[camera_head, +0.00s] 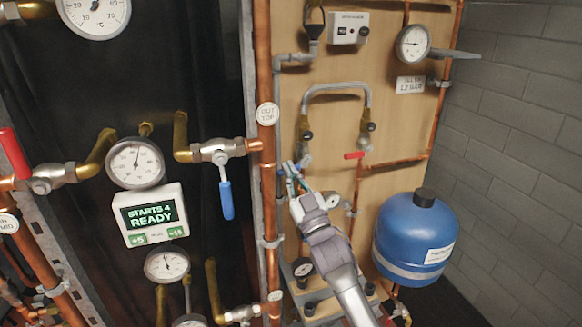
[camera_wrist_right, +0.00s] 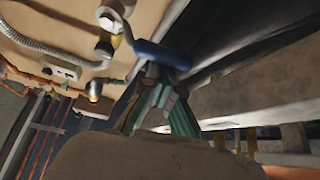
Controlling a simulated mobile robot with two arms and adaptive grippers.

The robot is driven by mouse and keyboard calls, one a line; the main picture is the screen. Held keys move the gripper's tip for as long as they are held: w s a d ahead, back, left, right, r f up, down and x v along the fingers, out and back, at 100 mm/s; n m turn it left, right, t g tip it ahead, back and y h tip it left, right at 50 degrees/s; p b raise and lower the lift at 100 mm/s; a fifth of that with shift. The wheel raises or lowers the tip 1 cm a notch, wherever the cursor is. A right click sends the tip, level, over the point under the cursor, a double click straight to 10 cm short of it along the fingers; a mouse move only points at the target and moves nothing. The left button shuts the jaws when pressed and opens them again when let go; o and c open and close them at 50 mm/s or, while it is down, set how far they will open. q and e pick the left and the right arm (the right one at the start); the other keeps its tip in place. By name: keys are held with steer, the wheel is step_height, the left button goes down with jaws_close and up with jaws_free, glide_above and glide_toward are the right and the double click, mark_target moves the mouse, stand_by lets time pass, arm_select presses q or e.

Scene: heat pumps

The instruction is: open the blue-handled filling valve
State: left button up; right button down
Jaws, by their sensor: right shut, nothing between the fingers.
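The blue-handled filling valve (camera_head: 305,160) sits at the lower left end of the grey hose loop on the wooden board. Only a little of its blue handle shows in the head view, partly hidden by my right gripper (camera_head: 291,172). In the right wrist view the blue handle (camera_wrist_right: 161,54) lies across, just beyond the fingertips of my right gripper (camera_wrist_right: 160,88). The gripper is shut with nothing between its fingers. Its tips are close to the handle; I cannot tell whether they touch it. My left gripper is not in view.
A red-handled valve (camera_head: 355,155) is right of the filling valve, under the grey hose (camera_head: 336,88). A copper pipe (camera_head: 264,90) runs upright on the left. Another blue lever (camera_head: 227,199) hangs further left. A blue tank (camera_head: 412,235) stands at the lower right.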

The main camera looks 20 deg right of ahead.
steer(key=d+f+n+g+y+p, duration=0.5)
steer(key=n+g+p, duration=0.3)
steer(key=n, duration=1.1)
steer(key=shift+w+d+f+n+g+p, duration=0.2)
steer(key=shift+d+f+n+g+p, duration=0.15)
steer(key=shift+p, duration=0.2)
